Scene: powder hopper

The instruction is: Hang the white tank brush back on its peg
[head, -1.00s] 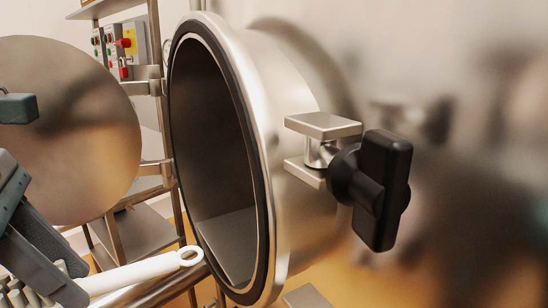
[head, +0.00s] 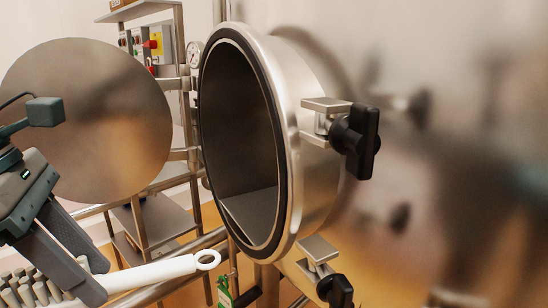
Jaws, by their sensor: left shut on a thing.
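The white tank brush (head: 150,274) is at the lower left of the head view. Its handle points right and ends in a ring (head: 207,259); its grey bristles (head: 30,287) show at the left edge. My left gripper (head: 94,281) is shut on the brush where the handle meets the bristle head. The ring is in front of the rails, left of the hatch's lower rim. I cannot make out the peg. My right gripper is out of view.
The round hatch opening (head: 240,140) stands open, with its disc door (head: 90,120) swung left behind my left arm. Black clamp knobs (head: 362,140) (head: 335,291) stick out on the right. A steel frame with shelves (head: 160,220) and a control box (head: 155,45) stands behind.

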